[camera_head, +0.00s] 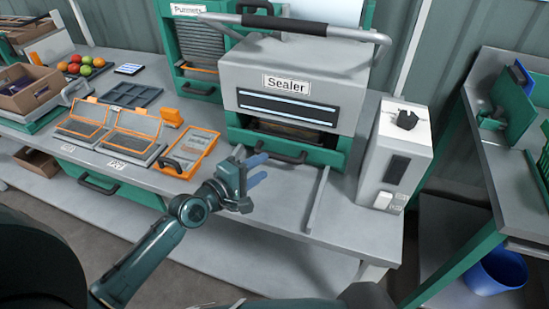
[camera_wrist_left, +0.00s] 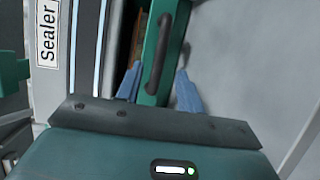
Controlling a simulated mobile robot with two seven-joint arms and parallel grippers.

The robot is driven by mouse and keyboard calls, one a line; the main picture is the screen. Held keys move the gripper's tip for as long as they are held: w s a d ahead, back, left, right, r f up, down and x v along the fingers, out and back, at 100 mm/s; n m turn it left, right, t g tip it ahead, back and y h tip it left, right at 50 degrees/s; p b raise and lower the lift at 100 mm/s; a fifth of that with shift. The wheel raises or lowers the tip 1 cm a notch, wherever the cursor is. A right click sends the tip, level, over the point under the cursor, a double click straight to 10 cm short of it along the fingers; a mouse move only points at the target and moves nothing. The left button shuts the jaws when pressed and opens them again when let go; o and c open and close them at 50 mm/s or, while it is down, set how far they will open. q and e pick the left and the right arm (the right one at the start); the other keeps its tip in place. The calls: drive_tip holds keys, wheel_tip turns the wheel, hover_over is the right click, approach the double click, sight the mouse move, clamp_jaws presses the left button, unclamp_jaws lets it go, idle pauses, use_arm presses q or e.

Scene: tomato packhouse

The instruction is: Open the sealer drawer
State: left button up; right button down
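The sealer (camera_head: 295,62) is a grey and green machine at the back of the bench. Its drawer has a green front (camera_head: 325,158) low on the machine, with a dark bar handle (camera_head: 283,157). The drawer appears shut, with a dark opening above its front. My left gripper (camera_head: 261,168) is open and empty, just in front of the handle's left part. In the left wrist view, the handle (camera_wrist_left: 157,55) lies ahead of the gap between the two blue fingers (camera_wrist_left: 158,88); contact is not visible. My right gripper is not in view.
A grey box with a black knob (camera_head: 407,120) stands right of the sealer. An orange-framed tray (camera_head: 187,152) lies left of my gripper. The sealer's long lift bar (camera_head: 285,23) runs above. The bench top (camera_head: 345,215) before the drawer is mostly clear, with a thin raised strip.

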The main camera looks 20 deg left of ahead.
sight(276, 158)
use_arm(q)
drive_tip(key=x, duration=0.6)
drive_tip(key=shift+s, duration=0.1)
drive_tip(key=shift+c, duration=0.4)
clamp_jaws()
